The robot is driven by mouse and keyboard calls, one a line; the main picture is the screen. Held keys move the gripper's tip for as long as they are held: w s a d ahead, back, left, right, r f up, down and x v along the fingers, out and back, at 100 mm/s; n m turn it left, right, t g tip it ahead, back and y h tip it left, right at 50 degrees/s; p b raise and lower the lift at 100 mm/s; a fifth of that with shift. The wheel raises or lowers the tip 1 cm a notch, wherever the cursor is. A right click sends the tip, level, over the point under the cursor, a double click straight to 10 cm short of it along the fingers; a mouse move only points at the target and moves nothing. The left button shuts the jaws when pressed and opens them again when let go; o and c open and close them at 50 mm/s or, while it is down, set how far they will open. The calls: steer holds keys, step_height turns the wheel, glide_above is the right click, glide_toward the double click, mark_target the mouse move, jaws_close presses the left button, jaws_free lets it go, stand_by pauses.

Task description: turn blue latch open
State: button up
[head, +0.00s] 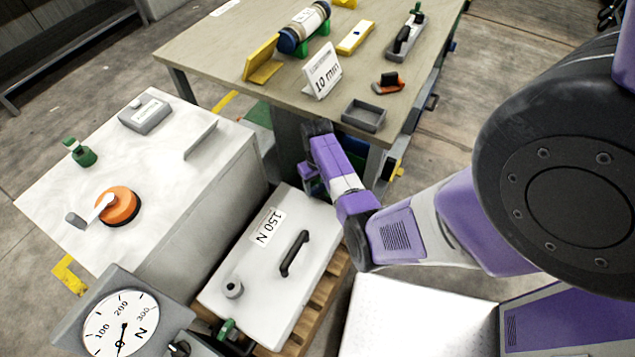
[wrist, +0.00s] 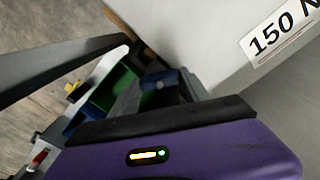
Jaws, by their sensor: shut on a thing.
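The blue latch (wrist: 160,82) shows as a small dark blue piece just beyond the dark edge of my gripper, against a grey part in the wrist view. My gripper (head: 308,182) is low beside the near leg of the workbench in the head view, with its purple body above it. It is shut on the blue latch. The fingertips are mostly hidden by the gripper's own body, and how far the latch is turned cannot be told. In the head view the latch is hidden.
A white box labelled 150 N (head: 268,262) with a black handle stands close by my gripper. The workbench (head: 205,62) above carries a tray (head: 364,115), a 10 mm sign (head: 323,80) and other items. A white cabinet (head: 205,205) with an orange knob stands left.

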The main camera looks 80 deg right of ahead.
mark_target(317, 187)
steer(key=m+p, duration=0.1)
steer(key=m, duration=0.4)
steer(key=shift+m+p, duration=0.3)
steer(key=shift+p, duration=0.05)
steer(key=m+p, duration=0.1)
steer(key=m, duration=0.4)
steer(key=shift+m, duration=0.6)
steer(key=o, duration=1.4)
steer(key=shift+r, duration=0.1)
step_height(317, 187, up, 8)
steer(key=shift+f+p, duration=0.2)
steer(key=shift+p, duration=0.4)
